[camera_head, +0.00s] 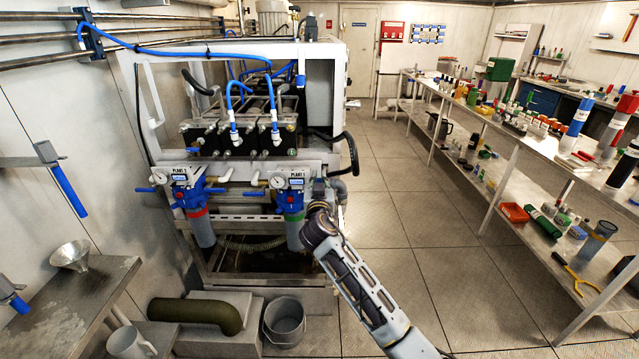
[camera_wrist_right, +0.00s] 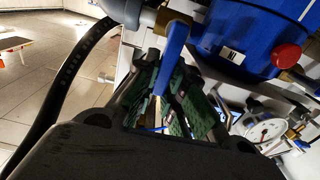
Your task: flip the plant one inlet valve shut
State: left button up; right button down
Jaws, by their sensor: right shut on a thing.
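The plant one unit has a blue filter head (camera_head: 289,198) under a PLANT 1 label, with a clear bowl and a green ring below. In the right wrist view, the blue filter head (camera_wrist_right: 240,40) carries an upside-down IN tag and a red cap. A blue valve lever (camera_wrist_right: 174,52) hangs from a brass-coloured valve body beside it. My right gripper (camera_wrist_right: 172,105) is shut on this lever, its green-padded fingers on both sides. In the head view, my right gripper (camera_head: 319,205) is at the right of the plant one filter, its fingertips hard to make out. My left gripper is out of view.
The PLANT 2 filter (camera_head: 190,195) with a red ring stands to the left. A black hose (camera_wrist_right: 62,85) curves close by my right gripper. A bucket (camera_head: 284,320) and a dark green pipe (camera_head: 197,314) are below. The floor to the right is clear up to the shelves.

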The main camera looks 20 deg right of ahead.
jog(key=c, duration=1.8)
grip_release()
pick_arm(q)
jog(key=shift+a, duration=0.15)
pick_arm(e)
jog(key=shift+o, duration=0.2)
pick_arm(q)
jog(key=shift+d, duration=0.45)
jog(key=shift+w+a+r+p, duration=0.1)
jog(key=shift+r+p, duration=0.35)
pick_arm(e)
jog(key=shift+d+r+m, duration=0.1)
jog(key=shift+d+m, duration=0.15)
jog(key=shift+m, duration=0.35)
